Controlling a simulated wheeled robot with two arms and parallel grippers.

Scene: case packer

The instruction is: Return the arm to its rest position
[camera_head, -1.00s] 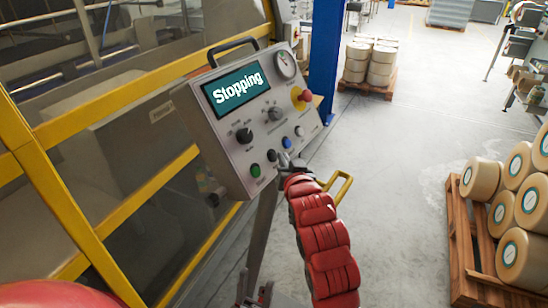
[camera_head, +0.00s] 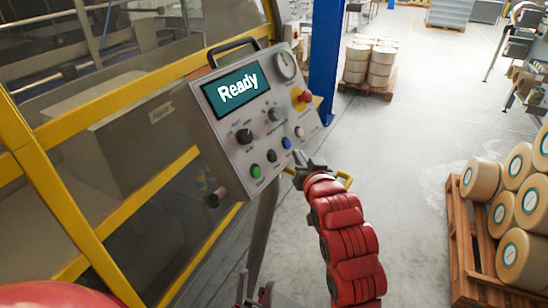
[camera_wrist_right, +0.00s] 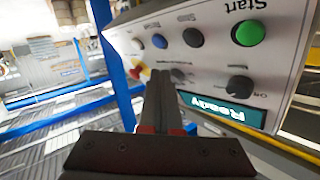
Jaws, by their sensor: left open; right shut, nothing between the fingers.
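The grey control panel (camera_head: 240,165) stands at the centre left with its display (camera_head: 238,92) reading "Ready". My right gripper (camera_head: 301,165), on the red arm, is shut and empty, just off the panel's lower right edge and apart from the buttons. In the right wrist view its closed fingers (camera_wrist_right: 163,92) point toward the panel face (camera_wrist_right: 215,65), where a green Start button (camera_wrist_right: 250,33) shows upside down. My left gripper (camera_head: 254,292) shows at the bottom edge of the head view, open, empty and partly cut off, below the panel.
A yellow-framed machine guard (camera_head: 110,105) fills the left, beside the panel. A blue post (camera_head: 325,60) stands behind it. A wooden pallet (camera_head: 462,250) with stacked rolls (camera_head: 518,255) stands at the right. The grey floor (camera_head: 415,160) between is clear.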

